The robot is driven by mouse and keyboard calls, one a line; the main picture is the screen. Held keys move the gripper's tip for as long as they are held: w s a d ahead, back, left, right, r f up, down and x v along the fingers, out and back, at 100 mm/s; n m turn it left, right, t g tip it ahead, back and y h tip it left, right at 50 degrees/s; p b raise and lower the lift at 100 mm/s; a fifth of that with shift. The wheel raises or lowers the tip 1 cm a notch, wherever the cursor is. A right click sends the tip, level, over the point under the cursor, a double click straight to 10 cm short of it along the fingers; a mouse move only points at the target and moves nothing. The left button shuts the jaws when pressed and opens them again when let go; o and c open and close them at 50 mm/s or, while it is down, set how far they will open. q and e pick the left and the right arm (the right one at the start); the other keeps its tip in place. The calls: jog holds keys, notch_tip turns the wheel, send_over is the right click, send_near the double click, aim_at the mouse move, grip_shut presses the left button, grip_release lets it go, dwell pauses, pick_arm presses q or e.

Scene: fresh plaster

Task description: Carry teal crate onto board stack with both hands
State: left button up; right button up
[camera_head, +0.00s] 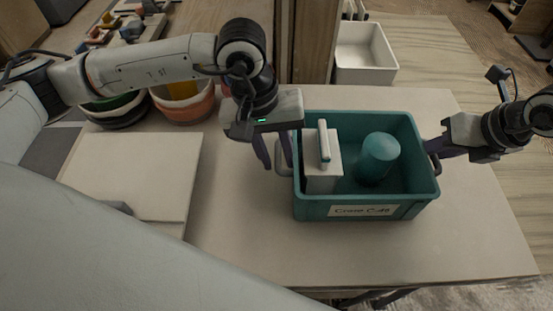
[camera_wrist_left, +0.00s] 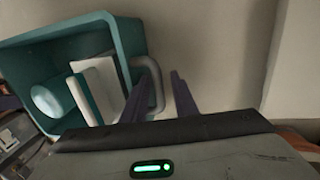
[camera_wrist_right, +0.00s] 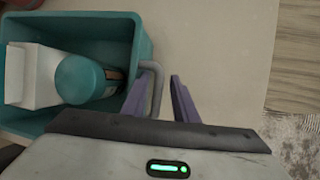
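The teal crate (camera_head: 365,208) sits on the pale table, with a white box (camera_head: 322,172) and a teal-lidded canister (camera_head: 377,158) inside. The board stack (camera_head: 135,175) is a pale flat slab to the crate's left; its edge also shows in the left wrist view (camera_wrist_left: 292,80). My left gripper (camera_head: 273,152) is at the crate's left grey handle (camera_wrist_left: 155,82), fingers apart on either side of the bar. My right gripper (camera_head: 432,155) is at the right handle (camera_wrist_right: 155,85), fingers also apart with the bar between them. Neither gripper visibly clamps its handle.
Colored buckets (camera_head: 185,100) stand behind the board stack. A white bin (camera_head: 364,52) stands beyond the table's back edge, near a wooden post (camera_head: 313,45). Bare table (camera_head: 240,215) lies between the board stack and the crate.

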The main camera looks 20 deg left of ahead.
jog(key=shift+a+r, duration=0.1)
jog(key=shift+a, duration=0.1)
jog(key=shift+s+r, duration=0.1)
jog(key=shift+r, duration=0.1)
pick_arm(q)
notch_tip(320, 180, up, 8)
jog(key=a, duration=0.1)
jog(key=shift+s+a, duration=0.2)
jog(key=shift+s, duration=0.1)
pick_arm(e)
jog(key=v, duration=1.1)
jog(key=shift+d+r, duration=0.2)
jog(key=shift+d, duration=0.1)
